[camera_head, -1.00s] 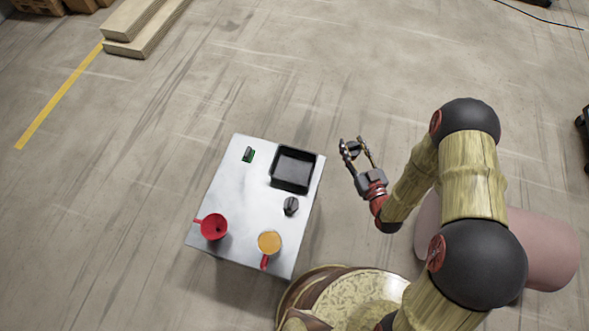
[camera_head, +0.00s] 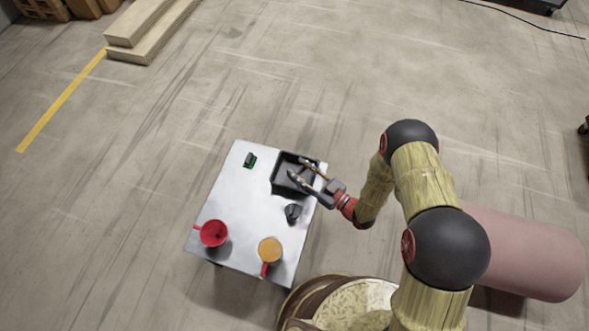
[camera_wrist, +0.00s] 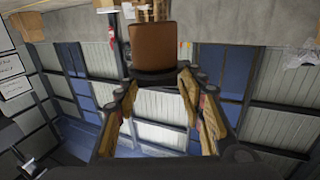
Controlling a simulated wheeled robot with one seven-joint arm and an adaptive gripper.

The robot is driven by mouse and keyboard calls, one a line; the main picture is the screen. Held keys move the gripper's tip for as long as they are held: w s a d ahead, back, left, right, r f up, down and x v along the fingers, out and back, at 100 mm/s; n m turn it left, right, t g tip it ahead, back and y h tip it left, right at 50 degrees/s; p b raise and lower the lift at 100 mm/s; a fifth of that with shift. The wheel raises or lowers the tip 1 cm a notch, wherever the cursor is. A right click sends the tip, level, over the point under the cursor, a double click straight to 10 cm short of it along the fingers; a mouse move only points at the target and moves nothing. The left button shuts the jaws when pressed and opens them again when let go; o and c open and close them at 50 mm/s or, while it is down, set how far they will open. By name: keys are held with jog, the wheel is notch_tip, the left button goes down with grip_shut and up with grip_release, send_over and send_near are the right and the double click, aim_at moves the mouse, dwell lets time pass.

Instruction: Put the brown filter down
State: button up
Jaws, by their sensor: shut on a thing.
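In the wrist view the brown filter (camera_wrist: 158,45) is held at the fingertips, with a dark round part at its lower end. My gripper (camera_wrist: 160,82) is shut on it, one finger on each side. In the head view my gripper (camera_head: 305,172) reaches in from the right, over the black tray (camera_head: 277,178) at the table's upper right. The filter cannot be made out against the dark tray there. Whether it touches the tray I cannot tell.
The table's middle is clear.

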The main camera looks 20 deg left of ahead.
jog(key=w+a+f+b, duration=0.4)
jog(key=w+f, duration=0.1)
jog(key=f, duration=0.4)
jog(key=shift+w+a+f+b, duration=0.25)
jog(key=shift+f+b, duration=0.15)
jog(key=shift+f, duration=0.65)
jog(key=o, duration=1.2)
jog(key=shift+r, duration=0.1)
